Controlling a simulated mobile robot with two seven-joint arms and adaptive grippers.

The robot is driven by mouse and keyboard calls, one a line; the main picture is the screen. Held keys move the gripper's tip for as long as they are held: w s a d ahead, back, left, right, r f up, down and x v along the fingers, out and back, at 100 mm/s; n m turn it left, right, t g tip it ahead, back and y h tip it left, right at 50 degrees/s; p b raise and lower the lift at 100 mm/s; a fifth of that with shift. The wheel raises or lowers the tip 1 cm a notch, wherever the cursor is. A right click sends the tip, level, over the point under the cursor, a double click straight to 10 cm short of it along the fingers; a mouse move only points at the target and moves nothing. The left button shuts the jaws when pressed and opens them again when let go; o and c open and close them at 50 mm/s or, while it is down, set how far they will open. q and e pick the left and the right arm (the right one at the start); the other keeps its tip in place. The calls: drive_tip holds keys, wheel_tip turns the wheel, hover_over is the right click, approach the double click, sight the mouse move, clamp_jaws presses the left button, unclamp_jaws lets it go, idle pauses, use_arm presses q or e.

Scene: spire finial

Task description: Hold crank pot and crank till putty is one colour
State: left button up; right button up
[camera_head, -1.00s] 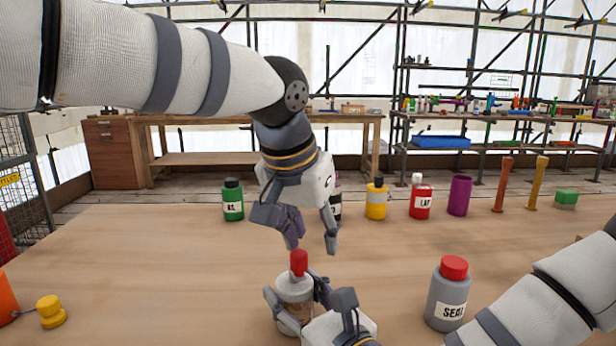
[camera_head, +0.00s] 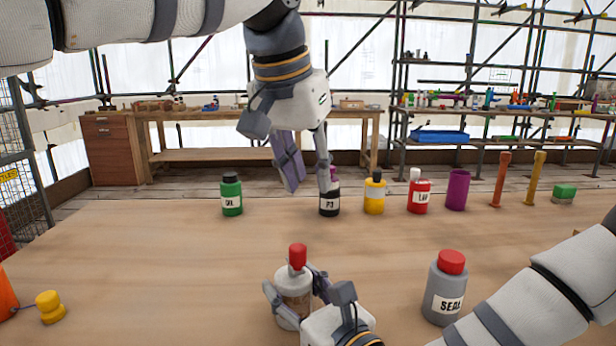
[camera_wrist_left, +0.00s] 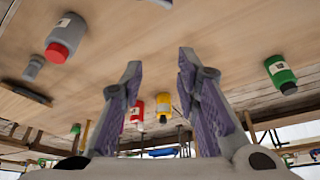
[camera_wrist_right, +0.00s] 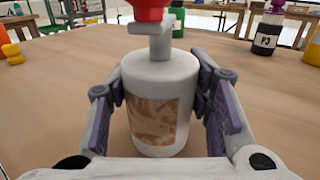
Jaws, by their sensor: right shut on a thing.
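The crank pot (camera_head: 292,298) is a pale cylinder with a grey crank and a red knob (camera_head: 298,256) on top. It stands upright on the table at the front middle. In the right wrist view the pot (camera_wrist_right: 160,105) shows a window with mottled brown and cream putty. My right gripper (camera_head: 295,290) is shut on the pot's body, one finger on each side. My left gripper (camera_head: 308,188) is open and empty, raised above the table beyond the pot. In the left wrist view its fingers (camera_wrist_left: 160,75) stand wide apart with nothing between them.
A grey SEAL bottle (camera_head: 446,290) with a red cap stands right of the pot. Green (camera_head: 232,196), black P3 (camera_head: 329,204), yellow (camera_head: 374,194) and red (camera_head: 419,194) bottles and a purple cylinder (camera_head: 457,190) line the far edge. The table's left middle is clear.

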sight(296, 262)
use_arm(q)
drive_tip(key=m, duration=0.1)
drive_tip(key=s+d+r+m+g, duration=0.1)
drive_tip(key=m, duration=0.1)
drive_tip(key=s+d+m, duration=0.1)
drive_tip(key=shift+s+r+m+g+h, duration=0.2)
drive_tip(key=shift+r+m+g+h, duration=0.1)
drive_tip(key=shift+g+h, duration=0.1)
clamp_jaws()
drive_tip(key=s+x, duration=0.1)
drive_tip(key=x, duration=0.9)
drive_tip(key=a, duration=0.1)
drive_tip(key=s+a, duration=0.1)
drive_tip(key=a, duration=0.1)
drive_tip(key=shift+s+a+r+m, duration=0.1)
drive_tip(key=shift+s+a+m, duration=0.05)
drive_tip(key=shift+s+m, duration=0.2)
drive_tip(key=shift+s+a+m+g, duration=0.15)
drive_tip(key=shift+m+g, duration=0.25)
drive_tip(key=shift+m, duration=0.45)
